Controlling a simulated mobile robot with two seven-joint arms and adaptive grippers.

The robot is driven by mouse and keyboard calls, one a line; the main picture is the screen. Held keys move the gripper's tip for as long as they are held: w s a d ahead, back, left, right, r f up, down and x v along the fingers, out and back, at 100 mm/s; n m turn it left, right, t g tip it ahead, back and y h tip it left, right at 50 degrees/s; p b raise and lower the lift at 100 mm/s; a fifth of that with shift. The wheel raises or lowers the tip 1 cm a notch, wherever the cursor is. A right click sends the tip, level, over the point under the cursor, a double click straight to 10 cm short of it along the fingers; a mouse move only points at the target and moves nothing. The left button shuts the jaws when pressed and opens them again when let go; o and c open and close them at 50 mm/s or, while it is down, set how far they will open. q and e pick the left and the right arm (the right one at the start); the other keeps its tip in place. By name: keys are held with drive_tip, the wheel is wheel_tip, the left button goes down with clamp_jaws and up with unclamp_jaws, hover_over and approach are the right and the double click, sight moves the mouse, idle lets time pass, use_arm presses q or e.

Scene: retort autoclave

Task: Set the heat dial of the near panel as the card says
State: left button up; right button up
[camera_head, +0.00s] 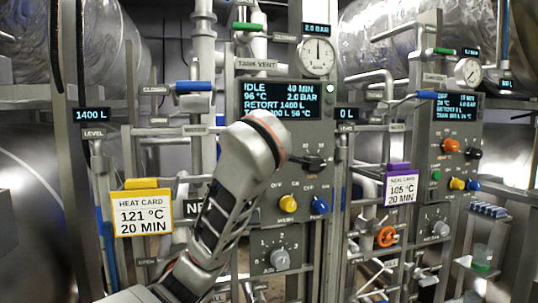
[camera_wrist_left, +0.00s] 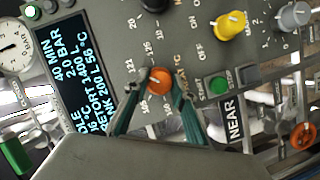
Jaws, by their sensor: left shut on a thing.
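The near panel (camera_head: 295,184) stands in the middle of the head view, partly behind my left arm. Its heat dial (camera_wrist_left: 159,80) is an orange knob in the left wrist view, with a °C scale around it; which mark its pointer meets is too small to tell. My left gripper (camera_wrist_left: 158,92) is shut on this dial, one finger on each side. In the head view my own arm hides the dial and the fingers. A yellow-topped heat card (camera_head: 143,215) left of the panel reads 121 °C, 20 MIN. My right gripper is not in view.
The panel's screen (camera_head: 279,101) shows IDLE, 40 MIN, 2.0 BAR. A yellow knob (camera_wrist_left: 231,24) and a green start button (camera_wrist_left: 218,85) sit close to the dial. A second panel (camera_head: 457,115) and a purple-topped card (camera_head: 400,189) reading 105 °C, 20 MIN are at right.

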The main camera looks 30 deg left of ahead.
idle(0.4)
use_arm(q)
drive_tip(key=o, duration=1.1)
